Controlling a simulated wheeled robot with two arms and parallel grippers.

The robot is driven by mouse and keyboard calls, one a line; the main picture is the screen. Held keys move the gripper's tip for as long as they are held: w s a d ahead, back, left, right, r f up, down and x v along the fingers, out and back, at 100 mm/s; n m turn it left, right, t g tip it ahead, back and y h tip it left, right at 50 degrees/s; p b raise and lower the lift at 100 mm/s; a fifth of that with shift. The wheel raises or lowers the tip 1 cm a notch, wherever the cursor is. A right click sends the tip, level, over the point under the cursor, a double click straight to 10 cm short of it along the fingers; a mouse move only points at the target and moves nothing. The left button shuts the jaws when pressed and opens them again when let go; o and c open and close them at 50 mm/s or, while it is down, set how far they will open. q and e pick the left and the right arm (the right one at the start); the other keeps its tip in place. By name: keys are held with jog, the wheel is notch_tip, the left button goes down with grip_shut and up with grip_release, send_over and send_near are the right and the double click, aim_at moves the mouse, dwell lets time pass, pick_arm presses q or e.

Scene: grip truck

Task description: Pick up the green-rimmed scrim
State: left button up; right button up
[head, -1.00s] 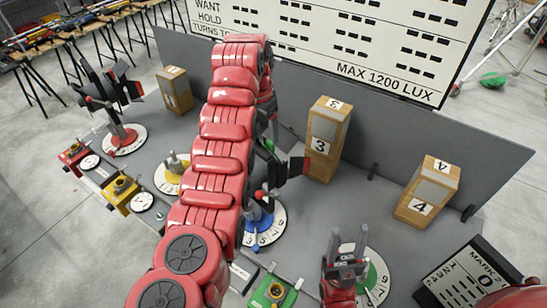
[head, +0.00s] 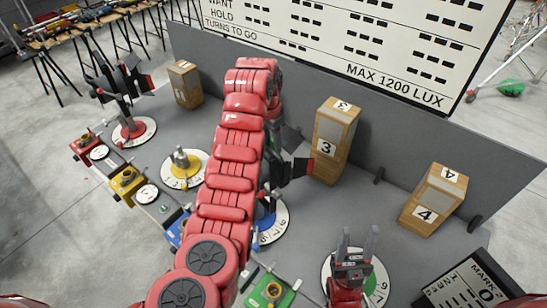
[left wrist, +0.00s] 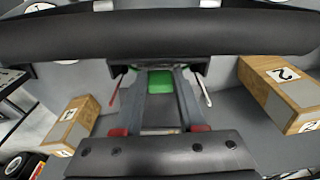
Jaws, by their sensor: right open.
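A green piece (left wrist: 160,83), likely part of the green-rimmed scrim, shows between the two grey fingers of my left gripper (left wrist: 160,88) in the left wrist view. It fills the gap, but I cannot tell whether the fingers press on it. A dark bar crosses above it and hides what lies beyond. In the head view my red left arm hides the left gripper. A black lamp with flaps (head: 288,172) stands partly behind that arm, over the blue dial (head: 272,228). My right gripper (head: 358,243) is open and empty, fingers upward, in front of the green-centred dial (head: 380,281).
Wooden boxes 3 (head: 333,145) and 4 (head: 430,198) stand before a grey panel (head: 420,150). Another black lamp (head: 125,85) is at the far left. A yellow fixture (head: 183,160) and a dark scoreboard (head: 465,290) are also on the table.

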pick_arm(q)
jog(key=shift+d, duration=0.3)
grip_shut()
jog(key=shift+a, duration=0.15)
jog(key=shift+w, duration=0.1)
